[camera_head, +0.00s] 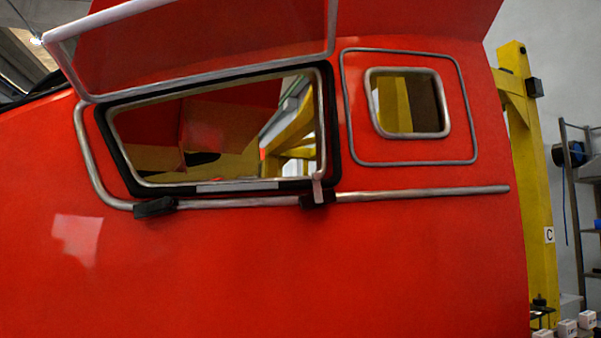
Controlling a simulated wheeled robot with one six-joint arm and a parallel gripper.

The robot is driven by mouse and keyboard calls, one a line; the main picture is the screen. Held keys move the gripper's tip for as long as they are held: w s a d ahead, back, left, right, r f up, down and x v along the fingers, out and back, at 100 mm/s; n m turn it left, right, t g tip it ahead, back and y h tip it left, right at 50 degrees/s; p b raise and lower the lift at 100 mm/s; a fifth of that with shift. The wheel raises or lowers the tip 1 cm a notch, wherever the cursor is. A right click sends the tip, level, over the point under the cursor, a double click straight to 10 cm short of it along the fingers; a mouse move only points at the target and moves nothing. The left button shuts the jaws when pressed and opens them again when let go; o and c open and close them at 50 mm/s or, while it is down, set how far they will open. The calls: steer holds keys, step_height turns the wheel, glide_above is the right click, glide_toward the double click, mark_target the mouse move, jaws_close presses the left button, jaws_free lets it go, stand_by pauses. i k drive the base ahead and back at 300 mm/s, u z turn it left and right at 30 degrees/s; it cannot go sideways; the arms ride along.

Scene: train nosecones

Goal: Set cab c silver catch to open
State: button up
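A red train cab (300,270) fills most of the head view. Its large side window (112,140) has a silver inner frame and a black surround. A small silver catch (317,188) stands upright at the window's lower right corner, just above a black block (318,199) on the silver rail. I cannot tell for sure whether it is open or closed. A white card with the letter C (549,235) is on the yellow post to the right. My gripper is not in view.
A red flap with a silver edge (200,50) sticks out above the window. A silver rail (420,194) runs below it, with another black block (154,207) at left. A smaller window (447,130) is at right. Shelving (590,180) and small white boxes (567,328) stand beyond the yellow post.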

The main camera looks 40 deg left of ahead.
mark_target(317, 177)
steer(key=k, duration=0.35)
steer(key=u, duration=0.7)
